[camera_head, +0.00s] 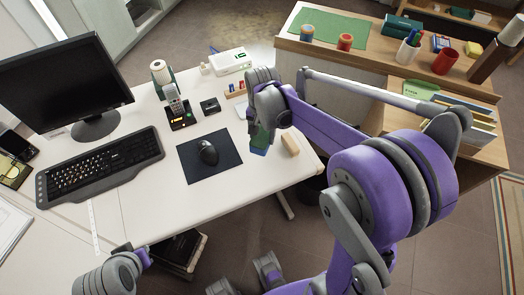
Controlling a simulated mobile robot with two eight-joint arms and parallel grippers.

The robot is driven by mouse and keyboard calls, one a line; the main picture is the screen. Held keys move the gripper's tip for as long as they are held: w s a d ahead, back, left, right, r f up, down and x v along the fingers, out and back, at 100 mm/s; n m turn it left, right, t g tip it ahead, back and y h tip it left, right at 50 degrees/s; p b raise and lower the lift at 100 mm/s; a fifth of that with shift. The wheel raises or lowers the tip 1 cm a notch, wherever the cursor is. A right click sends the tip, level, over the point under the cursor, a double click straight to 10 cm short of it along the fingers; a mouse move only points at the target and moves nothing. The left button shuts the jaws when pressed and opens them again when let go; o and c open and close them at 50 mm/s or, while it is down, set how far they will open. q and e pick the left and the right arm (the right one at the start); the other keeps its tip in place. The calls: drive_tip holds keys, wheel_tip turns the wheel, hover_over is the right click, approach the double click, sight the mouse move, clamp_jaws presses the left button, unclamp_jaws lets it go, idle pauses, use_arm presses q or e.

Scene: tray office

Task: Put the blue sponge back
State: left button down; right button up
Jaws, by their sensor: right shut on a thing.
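My right gripper (266,128) is low at the right part of the white desk, pointing down. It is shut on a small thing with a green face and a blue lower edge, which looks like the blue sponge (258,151). The fingers partly hide it, and I cannot tell whether it touches the desk. It is right of the black mouse mat. Part of my left arm shows at the bottom left, but its gripper is not in view.
A pale block (290,143) lies close right of the gripper. The mouse (208,153), keyboard (100,167), monitor (62,82) and phone (177,107) stand left. A wooden cabinet (375,62) behind carries a green mat (330,27), cups and a red pot (445,61).

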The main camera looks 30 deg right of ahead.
wheel_tip(320, 180, down, 8)
drive_tip(key=shift+r+b, duration=0.1)
drive_tip(key=shift+b, duration=0.25)
drive_tip(key=o, duration=1.2)
